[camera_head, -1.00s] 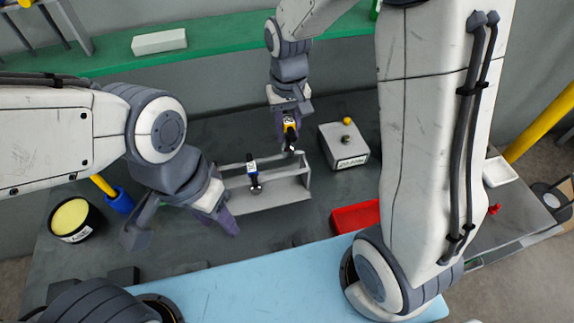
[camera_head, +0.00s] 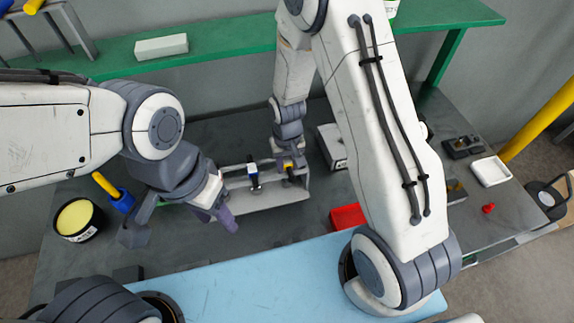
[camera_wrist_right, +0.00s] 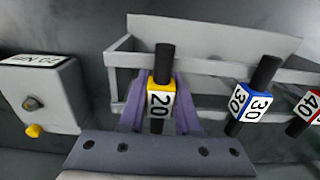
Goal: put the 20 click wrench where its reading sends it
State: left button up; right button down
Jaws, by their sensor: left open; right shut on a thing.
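The 20 click wrench (camera_wrist_right: 160,97) has a black handle and a yellow collar with a white "20" label. My right gripper (camera_head: 290,170) is shut on it; the gripper's fingers also show in the right wrist view (camera_wrist_right: 158,110). The wrench stands upright at one end of the grey rack (camera_head: 275,199); I cannot tell whether it rests in a slot. The blue 30 wrench (camera_wrist_right: 249,103) stands in the rack beside it, and the red 40 wrench (camera_wrist_right: 306,112) is partly cut off. My left gripper (camera_head: 180,222) is open and empty by the rack's left end.
A tester box (camera_wrist_right: 45,95) with a yellow knob and "20" on its label stands beside the rack; my right arm partly hides it in the head view. A red tray (camera_head: 346,217), a labelled black tub (camera_head: 77,219) and a white tray (camera_head: 491,171) are on the table.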

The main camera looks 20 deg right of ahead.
jog(key=shift+f, duration=0.2)
jog(key=c, duration=0.6)
grip_release()
jog(key=shift+r, duration=0.1)
